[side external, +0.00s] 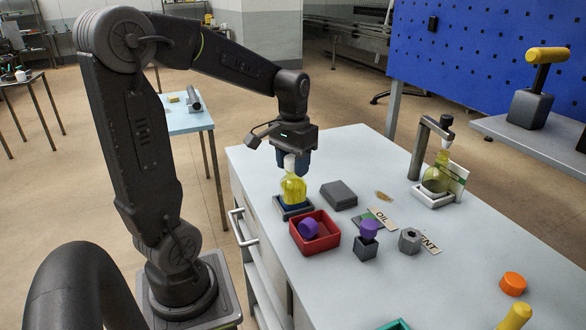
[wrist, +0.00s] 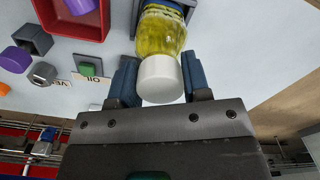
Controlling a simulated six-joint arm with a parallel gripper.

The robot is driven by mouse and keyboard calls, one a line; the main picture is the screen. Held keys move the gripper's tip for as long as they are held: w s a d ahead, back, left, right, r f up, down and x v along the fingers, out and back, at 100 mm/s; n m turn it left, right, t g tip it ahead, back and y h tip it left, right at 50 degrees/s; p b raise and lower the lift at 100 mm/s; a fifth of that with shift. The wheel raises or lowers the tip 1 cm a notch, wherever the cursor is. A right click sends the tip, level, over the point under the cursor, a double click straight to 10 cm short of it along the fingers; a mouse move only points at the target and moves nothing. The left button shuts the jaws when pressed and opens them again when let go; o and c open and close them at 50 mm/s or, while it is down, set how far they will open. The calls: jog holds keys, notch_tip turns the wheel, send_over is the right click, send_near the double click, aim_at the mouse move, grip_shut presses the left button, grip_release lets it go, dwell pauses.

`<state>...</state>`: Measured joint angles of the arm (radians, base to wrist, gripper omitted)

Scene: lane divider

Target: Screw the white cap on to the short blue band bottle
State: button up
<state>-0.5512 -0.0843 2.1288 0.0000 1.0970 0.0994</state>
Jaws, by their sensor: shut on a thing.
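The short blue band bottle (side external: 293,188) holds yellow liquid and stands upright in a dark square holder (side external: 292,211) near the table's left edge. Its yellow body (wrist: 163,32) and part of the blue band (wrist: 166,5) show in the wrist view. The white cap (side external: 290,164) is at the top of the bottle, in line with its neck; it also shows in the wrist view (wrist: 160,79). My gripper (side external: 291,158) points down over the bottle, its blue fingers (wrist: 157,82) shut on the cap from both sides. The threads are hidden, so I cannot tell how far the cap is seated.
A red tray (side external: 322,243) with a purple cap stands close in front. A grey block (side external: 339,195) is to the right. Another yellow bottle (side external: 438,177) stands in a fixture at the back right. An orange cap (side external: 512,284) lies at the front right.

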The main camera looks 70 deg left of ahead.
jog(key=shift+m, duration=0.9)
jog(key=shift+m, duration=0.8)
jog(key=shift+m, duration=0.9)
jog(key=o, duration=0.6)
jog(key=shift+n, duration=0.9)
